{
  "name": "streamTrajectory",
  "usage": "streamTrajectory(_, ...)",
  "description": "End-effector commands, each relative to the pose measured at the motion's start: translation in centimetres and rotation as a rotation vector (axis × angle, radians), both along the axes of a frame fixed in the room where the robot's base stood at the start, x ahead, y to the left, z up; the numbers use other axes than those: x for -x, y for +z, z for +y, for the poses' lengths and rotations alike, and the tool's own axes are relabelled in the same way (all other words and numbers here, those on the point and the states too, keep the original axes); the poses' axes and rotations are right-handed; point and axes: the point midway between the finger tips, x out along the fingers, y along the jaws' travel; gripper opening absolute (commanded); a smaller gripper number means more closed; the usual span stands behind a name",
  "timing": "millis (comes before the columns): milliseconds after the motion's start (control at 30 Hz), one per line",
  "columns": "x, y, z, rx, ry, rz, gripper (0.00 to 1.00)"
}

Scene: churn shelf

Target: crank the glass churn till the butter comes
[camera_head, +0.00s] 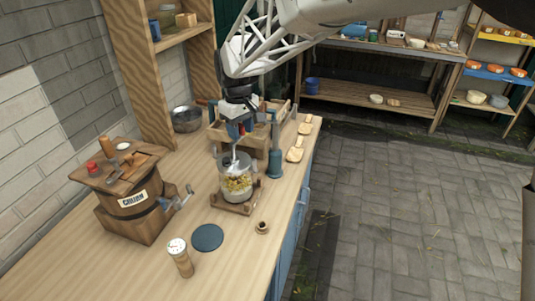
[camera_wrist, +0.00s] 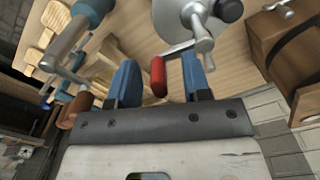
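The glass churn (camera_head: 238,184) stands upright on a small wooden base on the workbench. Pale yellow lumps show above whitish contents in its jar. My gripper (camera_head: 235,131) is directly above the jar, pointing down. In the wrist view, its two blue fingers (camera_wrist: 162,80) are apart. A red handle (camera_wrist: 158,76) shows between them, with visible space on both sides; I cannot tell its exact depth. A grey metal disc (camera_wrist: 183,18) with a small crank-like arm lies beyond the fingers. The churn's top is partly hidden by my gripper in the head view.
A wooden barrel marked CHURN (camera_head: 135,203) with a side crank stands left. A blue-grey post (camera_head: 275,160) stands close right of the jar. A wooden crate (camera_head: 215,137) and metal bowl (camera_head: 186,119) are behind.

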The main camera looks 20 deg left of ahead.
Motion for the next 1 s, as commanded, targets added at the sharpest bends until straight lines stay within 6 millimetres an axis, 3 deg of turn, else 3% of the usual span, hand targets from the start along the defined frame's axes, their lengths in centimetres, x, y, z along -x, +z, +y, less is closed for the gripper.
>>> streamTrajectory(567, 0.0, 0.2, 0.0, -0.001, 0.0, 0.0, 0.51)
streamTrajectory(1000, -0.1, 2.4, 0.0, -0.001, 0.0, -0.002, 0.51)
